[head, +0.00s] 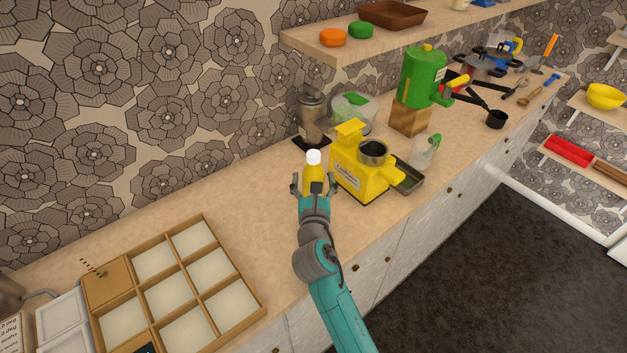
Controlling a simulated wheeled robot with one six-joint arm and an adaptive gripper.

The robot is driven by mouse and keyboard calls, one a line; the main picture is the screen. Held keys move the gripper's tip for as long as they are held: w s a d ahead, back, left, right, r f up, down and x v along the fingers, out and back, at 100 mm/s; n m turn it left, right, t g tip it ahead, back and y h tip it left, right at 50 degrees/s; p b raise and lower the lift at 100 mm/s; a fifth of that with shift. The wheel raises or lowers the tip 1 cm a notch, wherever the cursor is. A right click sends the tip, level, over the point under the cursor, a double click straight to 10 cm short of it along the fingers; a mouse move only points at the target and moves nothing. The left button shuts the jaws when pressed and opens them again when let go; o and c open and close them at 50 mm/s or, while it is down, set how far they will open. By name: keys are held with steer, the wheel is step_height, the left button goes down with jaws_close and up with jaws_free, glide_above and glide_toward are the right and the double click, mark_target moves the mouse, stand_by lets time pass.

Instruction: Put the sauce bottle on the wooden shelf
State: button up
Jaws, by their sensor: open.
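The sauce bottle (314,169) is yellow with a white cap and stands upright on the counter, left of the yellow machine. My gripper (313,187) is open, with one finger on each side of the bottle's lower part as seen from here. I cannot tell whether the fingers touch it. The bottle's base is hidden behind the gripper. A wooden shelf (305,43) is fixed to the wall above the counter, at the upper middle. It holds an orange item (333,37), a green item (361,30) and a brown tray (393,13).
The yellow machine (358,175) stands close to the right of my gripper. A grinder-like appliance (312,118) is behind the bottle, and a green pot (424,76) on a wooden block is farther right. A wooden divided tray (250,291) lies at left. Counter between tray and bottle is clear.

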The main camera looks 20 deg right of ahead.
steer(key=v, duration=1)
steer(key=shift+s+a, duration=0.1)
steer(key=shift+s, duration=0.05)
steer(key=shift+o, duration=0.5)
steer(key=shift+s+a+r, duration=0.1)
steer(key=shift+s+a, duration=0.05)
steer(key=shift+s, duration=0.4)
steer(key=shift+w+r, duration=0.2)
steer(key=shift+r, duration=0.05)
steer(key=shift+w+d+r, duration=0.1)
steer(key=shift+w+d, duration=0.2)
steer(key=shift+w, duration=0.25)
steer(key=x, duration=1)
steer(key=shift+a, duration=0.1)
steer(key=shift+c, duration=0.2)
steer(key=c, duration=1.5)
